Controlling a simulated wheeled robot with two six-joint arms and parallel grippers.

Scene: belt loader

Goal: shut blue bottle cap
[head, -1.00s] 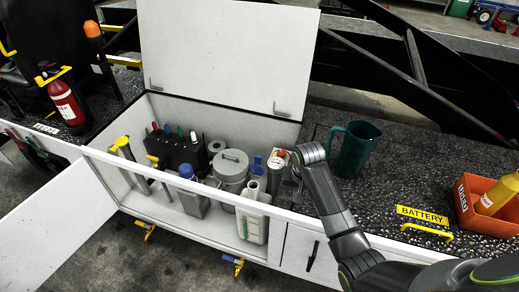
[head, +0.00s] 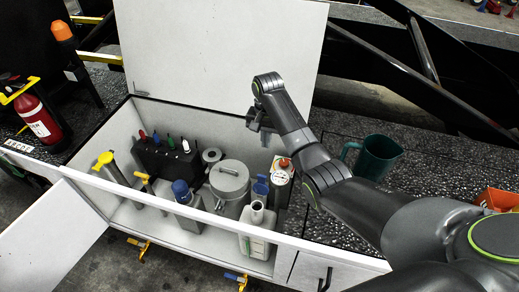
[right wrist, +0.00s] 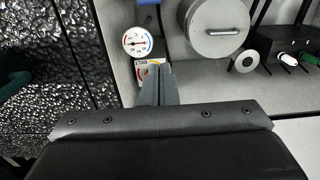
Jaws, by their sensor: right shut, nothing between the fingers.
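In the head view, a blue cap (head: 181,188) sits on a grey bottle (head: 189,215) inside the open white locker. A second blue cap-like part (head: 260,187) shows behind the white jug (head: 257,218); its exact shape is too small to tell. In the right wrist view, a bit of blue (right wrist: 147,2) shows at the top edge. My right gripper (head: 258,124) is above the locker's right rear part, clear of both blue parts. It also shows in the right wrist view (right wrist: 158,72), its fingers shut and empty. My left gripper is not in view.
A grey lidded can (head: 230,182) stands between the blue parts. A canister with an orange-red top (head: 283,164) and a dial gauge (right wrist: 136,41) are close by. The raised locker lid (head: 215,50) stands behind my right arm. A green jug (head: 374,157) stands right.

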